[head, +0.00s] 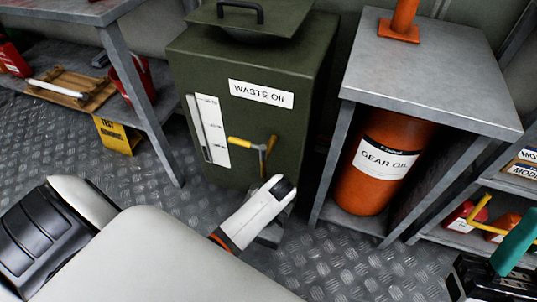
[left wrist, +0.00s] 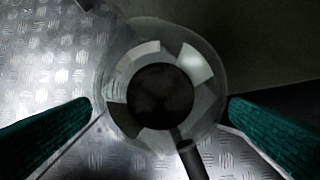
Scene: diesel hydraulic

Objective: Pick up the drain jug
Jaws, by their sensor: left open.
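The drain jug (left wrist: 205,110) appears in the left wrist view as a clear round vessel seen from above, with a dark round middle and a dark handle toward the bottom right. It stands over the metal floor. My left gripper (left wrist: 160,106) is open, with one green finger on each side of the jug; I cannot tell whether either finger touches it. In the head view my white left arm reaches down in front of the waste oil tank (head: 205,65) and hides most of its gripper and the jug. My right gripper (head: 512,248) shows only partly at the lower right, with one green finger visible.
The green tank has a yellow-handled tap (head: 256,146) just above my left wrist. A grey metal stand (head: 430,75) with an orange gear oil drum (head: 383,170) is close on the right. A workbench (head: 135,80) stands at left.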

